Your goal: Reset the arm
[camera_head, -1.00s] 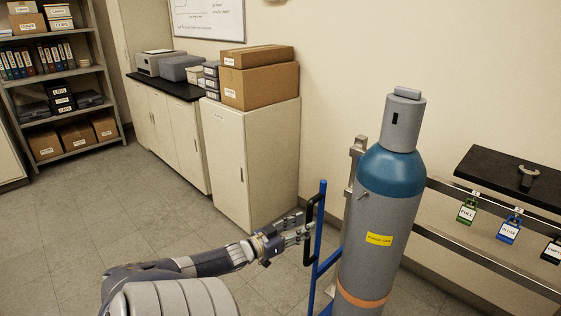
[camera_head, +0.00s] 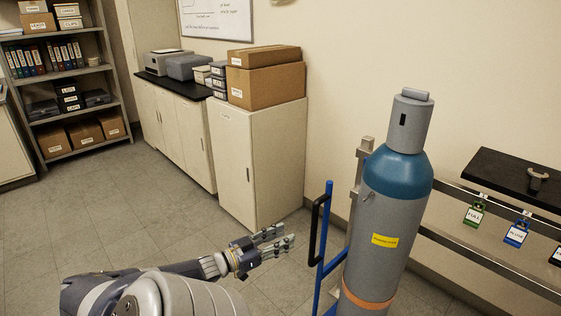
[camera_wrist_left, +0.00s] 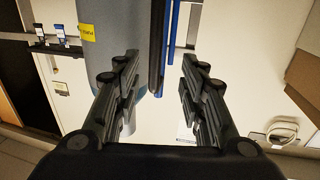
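My left gripper (camera_head: 284,241) is open and empty, its arm coming in from the lower left of the head view. It is to the left of the black handle (camera_head: 318,230) on the blue cart frame (camera_head: 327,222), with a gap between them. The left wrist view also shows the left gripper (camera_wrist_left: 158,85) with its fingers spread wide. There the dark handle (camera_wrist_left: 157,45) stands beyond and between the fingers. A grey gas cylinder (camera_head: 378,240) with a blue shoulder and yellow label stands upright on the cart. My right gripper is in neither view.
A cream cabinet (camera_head: 245,165) with cardboard boxes (camera_head: 270,85) on top stands behind the gripper. A black shelf (camera_head: 500,170) and a rail with hanging tags (camera_head: 474,215) are at the right. Grey floor (camera_head: 110,205) is clear at the left.

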